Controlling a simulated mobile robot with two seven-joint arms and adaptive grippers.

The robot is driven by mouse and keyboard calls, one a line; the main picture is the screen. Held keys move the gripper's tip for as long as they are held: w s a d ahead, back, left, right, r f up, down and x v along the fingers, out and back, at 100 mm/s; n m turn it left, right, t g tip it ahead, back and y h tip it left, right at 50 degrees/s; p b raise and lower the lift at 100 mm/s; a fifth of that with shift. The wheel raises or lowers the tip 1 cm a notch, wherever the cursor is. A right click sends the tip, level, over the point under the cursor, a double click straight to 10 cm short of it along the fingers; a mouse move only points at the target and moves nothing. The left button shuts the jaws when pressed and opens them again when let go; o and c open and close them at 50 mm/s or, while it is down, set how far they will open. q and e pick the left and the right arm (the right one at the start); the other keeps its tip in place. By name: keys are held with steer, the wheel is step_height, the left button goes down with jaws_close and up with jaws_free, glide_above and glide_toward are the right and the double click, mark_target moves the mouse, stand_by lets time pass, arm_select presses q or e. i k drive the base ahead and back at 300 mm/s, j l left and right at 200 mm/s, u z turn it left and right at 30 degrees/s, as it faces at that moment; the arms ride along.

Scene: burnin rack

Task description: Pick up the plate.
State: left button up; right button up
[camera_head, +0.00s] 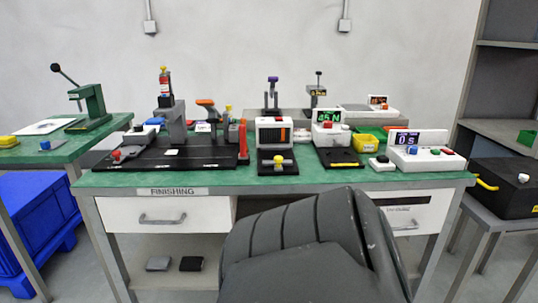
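A small pale square plate (172,152) lies flat on the black base (135,160) of the fixture at the left of the green-topped finishing bench. A larger thin white sheet or plate (44,127) lies on the green table at the far left. I cannot tell which one the task means. Neither of my grippers shows in this view. Nothing is seen touching either flat piece.
A black case (505,187) stands at right. Blue crates (40,212) sit under the left table.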

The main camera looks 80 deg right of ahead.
mark_target(378, 167)
steer(key=z, duration=3.3)
steer(key=i+l+u, duration=0.15)
steer(key=l, duration=0.75)
steer(key=l+u, duration=0.2)
steer(key=l, duration=0.7)
